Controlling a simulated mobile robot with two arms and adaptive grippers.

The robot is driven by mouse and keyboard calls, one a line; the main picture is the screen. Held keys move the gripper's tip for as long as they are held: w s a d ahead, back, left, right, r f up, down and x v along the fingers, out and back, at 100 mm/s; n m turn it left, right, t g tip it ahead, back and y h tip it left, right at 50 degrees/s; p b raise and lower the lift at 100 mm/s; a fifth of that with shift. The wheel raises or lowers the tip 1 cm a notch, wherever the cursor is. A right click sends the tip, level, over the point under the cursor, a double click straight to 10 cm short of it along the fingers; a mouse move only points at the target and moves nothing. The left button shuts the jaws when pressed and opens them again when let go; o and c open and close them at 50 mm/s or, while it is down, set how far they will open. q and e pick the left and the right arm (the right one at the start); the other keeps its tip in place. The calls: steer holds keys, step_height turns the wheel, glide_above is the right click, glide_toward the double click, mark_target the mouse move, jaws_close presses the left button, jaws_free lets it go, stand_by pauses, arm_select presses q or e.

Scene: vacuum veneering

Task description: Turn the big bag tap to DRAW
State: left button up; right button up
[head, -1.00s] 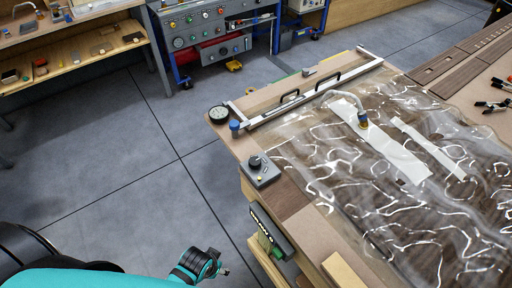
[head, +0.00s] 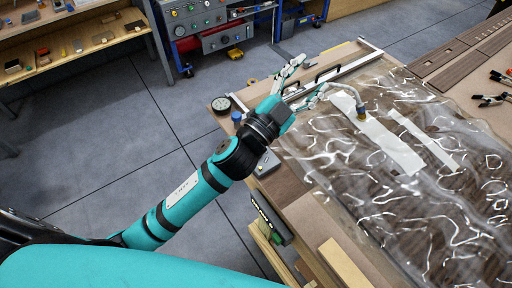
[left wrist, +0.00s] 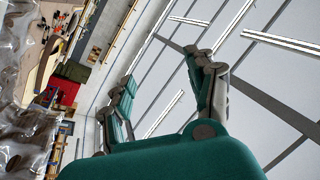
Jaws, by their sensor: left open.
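The clear bag (head: 340,165) lies wrinkled over the veneer panel on the bench. A hose runs to a brass and blue fitting (head: 361,113) on the bag. A small grey box (head: 268,164) at the bench's left edge, which may carry the tap, is mostly hidden behind my left wrist; its knob does not show. A blue-topped fitting (head: 237,117) stands near the bench corner. My left gripper (head: 314,73) is open and empty above the bench's far end, fingers pointing away; its spread fingers show in the left wrist view (left wrist: 162,65). My right gripper is out of view.
A round gauge (head: 221,105) sits at the bench corner. Red-tipped clamps (head: 492,100) lie at the right. A blue-framed equipment cart (head: 215,30) stands behind, with open floor to the left.

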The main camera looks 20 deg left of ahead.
arm_select(q)
steer(key=s+d+r+m+g+h, duration=0.3)
steer(key=d+m+g+h, duration=0.25)
steer(key=m, duration=0.25)
steer(key=s+d+r+m+g+h, duration=0.3)
steer(key=d+m+g+h, duration=0.25)
steer(key=m, duration=0.25)
steer(key=s+d+f+m+g+y, duration=0.35)
steer(key=s+f+m+g, duration=0.2)
steer(key=m+g, duration=0.45)
steer(key=w+a+f+m+y, duration=0.2)
steer(key=w+a+f+y, duration=0.1)
steer(key=a+f+y, duration=0.5)
steer(key=w+a+f+n+t+y, duration=0.1)
steer(key=w+a+y, duration=0.25)
steer(key=a, duration=0.45)
steer(key=w+a+f+n+t+y, duration=0.1)
steer(key=w+a+y, duration=0.3)
steer(key=a, duration=0.5)
steer(key=shift+y, duration=0.7)
steer(key=f+p, duration=0.2)
steer(key=f, duration=0.3)
steer(key=f+p, duration=0.2)
steer(key=f, duration=0.3)
steer(key=f+p, duration=0.2)
steer(key=f, duration=0.4)
steer(key=shift+s+d, duration=0.25)
steer(key=shift+s, duration=0.1)
steer(key=shift+f, duration=0.4)
